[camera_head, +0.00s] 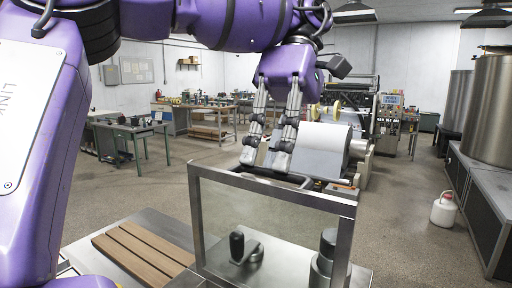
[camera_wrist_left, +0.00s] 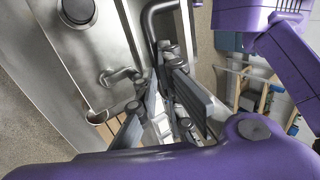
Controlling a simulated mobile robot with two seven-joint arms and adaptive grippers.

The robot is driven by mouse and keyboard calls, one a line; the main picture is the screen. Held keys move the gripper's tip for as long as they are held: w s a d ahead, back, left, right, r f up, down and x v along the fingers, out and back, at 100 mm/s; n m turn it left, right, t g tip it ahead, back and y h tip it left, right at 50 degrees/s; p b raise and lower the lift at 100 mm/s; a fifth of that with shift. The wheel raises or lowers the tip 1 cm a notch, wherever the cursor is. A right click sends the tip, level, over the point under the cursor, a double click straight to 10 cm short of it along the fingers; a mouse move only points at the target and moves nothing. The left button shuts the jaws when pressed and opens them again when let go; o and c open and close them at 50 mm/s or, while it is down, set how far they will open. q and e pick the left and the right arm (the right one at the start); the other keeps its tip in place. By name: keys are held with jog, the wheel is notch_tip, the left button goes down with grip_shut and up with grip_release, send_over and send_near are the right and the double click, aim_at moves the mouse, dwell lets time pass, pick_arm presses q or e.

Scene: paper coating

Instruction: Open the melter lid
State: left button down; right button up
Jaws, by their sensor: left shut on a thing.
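The melter lid (camera_head: 346,225) is a steel-framed panel with a see-through middle, standing raised at the bottom centre of the head view. A dark bar handle (camera_head: 300,183) runs along its top edge on the far side; it also shows in the left wrist view (camera_wrist_left: 149,30). My left gripper (camera_head: 264,160) reaches down from above and is shut on the handle. Its fingers also show in the left wrist view (camera_wrist_left: 165,100), where they partly hide the bar. My right gripper is in neither view.
Through the panel I see a black knob (camera_head: 238,245) and a metal cylinder (camera_head: 325,262). Wooden slats (camera_head: 145,252) lie left of the lid. A machine with a large white roll (camera_head: 322,148) stands behind. A white jug (camera_head: 443,209) is on the open floor to the right.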

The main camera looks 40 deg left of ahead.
pick_arm(q)
jog(key=f, duration=0.1)
jog(key=w+f, duration=0.1)
jog(key=f, duration=0.1)
jog(key=shift+w+a+f+g, duration=0.1)
jog(key=shift+f+g, duration=0.2)
jog(key=c, duration=1.8)
grip_release()
jog(key=shift+c, duration=0.2)
jog(key=shift+r, duration=0.55)
jog(key=shift+a, duration=0.1)
